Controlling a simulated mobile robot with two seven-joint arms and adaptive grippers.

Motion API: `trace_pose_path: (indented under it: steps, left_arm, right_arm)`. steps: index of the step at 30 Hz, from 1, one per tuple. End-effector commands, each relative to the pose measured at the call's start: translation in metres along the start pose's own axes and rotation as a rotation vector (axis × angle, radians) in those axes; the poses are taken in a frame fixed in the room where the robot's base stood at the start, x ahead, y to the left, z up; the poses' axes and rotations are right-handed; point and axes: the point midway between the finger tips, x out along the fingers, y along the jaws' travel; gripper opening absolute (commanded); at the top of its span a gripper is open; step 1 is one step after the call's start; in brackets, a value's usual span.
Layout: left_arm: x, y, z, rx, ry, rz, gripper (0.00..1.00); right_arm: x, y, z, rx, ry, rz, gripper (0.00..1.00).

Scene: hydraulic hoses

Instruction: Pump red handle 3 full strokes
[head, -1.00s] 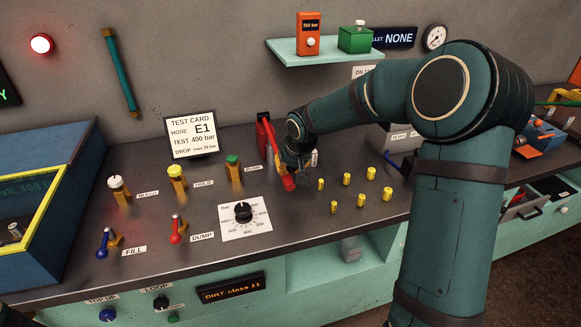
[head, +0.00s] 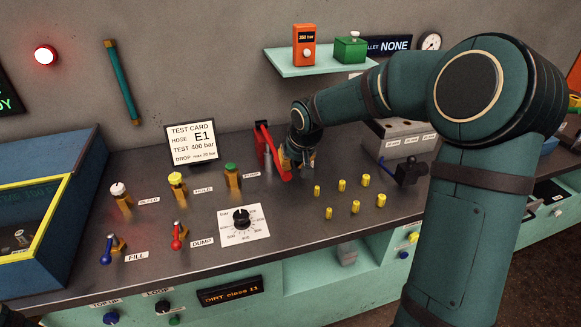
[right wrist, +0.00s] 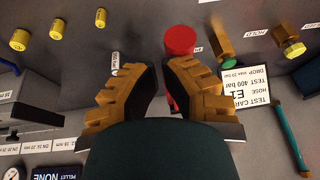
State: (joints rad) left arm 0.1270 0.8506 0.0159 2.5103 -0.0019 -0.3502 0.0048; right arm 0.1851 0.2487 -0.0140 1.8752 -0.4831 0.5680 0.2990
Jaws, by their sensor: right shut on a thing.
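The red pump handle (head: 284,174) stands on the bench beside the PUMP label, its bar slanting down toward the front from a red bracket (head: 262,135). My right gripper (head: 298,163) is at the handle's front end, with its fingers partly hidden by the wrist. In the right wrist view the red handle's round end (right wrist: 180,41) shows just beyond the two tan fingers (right wrist: 160,92), with more red beside the right finger. The right gripper is shut on the handle; the contact itself is mostly hidden.
Several yellow fittings (head: 342,185) stand right of the handle. Left are the green-topped PUMP valve (head: 232,175), a pressure dial (head: 241,216) and the test card (head: 192,143). A black valve with a blue lever (head: 408,171) is near my right arm. A shelf (head: 318,62) hangs above.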

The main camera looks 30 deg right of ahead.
Motion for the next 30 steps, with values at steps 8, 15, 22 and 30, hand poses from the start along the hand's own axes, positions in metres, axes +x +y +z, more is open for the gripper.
trace_pose_path:
  steps: [8, 15, 22, 30]
  left_arm:
    - [-0.007, 0.003, 0.001, -0.001, -0.004, 0.000, 0.47]
    - [-0.009, 0.003, 0.001, -0.001, -0.006, 0.000, 0.47]
    - [-0.009, 0.003, 0.002, -0.001, -0.006, 0.000, 0.47]
    - [-0.009, 0.003, 0.001, -0.001, -0.006, 0.000, 0.47]
  right_arm:
    - [-0.051, 0.000, 0.011, 0.000, 0.000, 0.000, 0.00]
    - [-0.067, -0.001, 0.015, -0.002, 0.000, -0.001, 0.00]
    - [-0.067, -0.001, 0.015, -0.002, 0.001, -0.001, 0.00]
    - [-0.068, -0.001, 0.015, -0.002, 0.001, -0.001, 0.00]
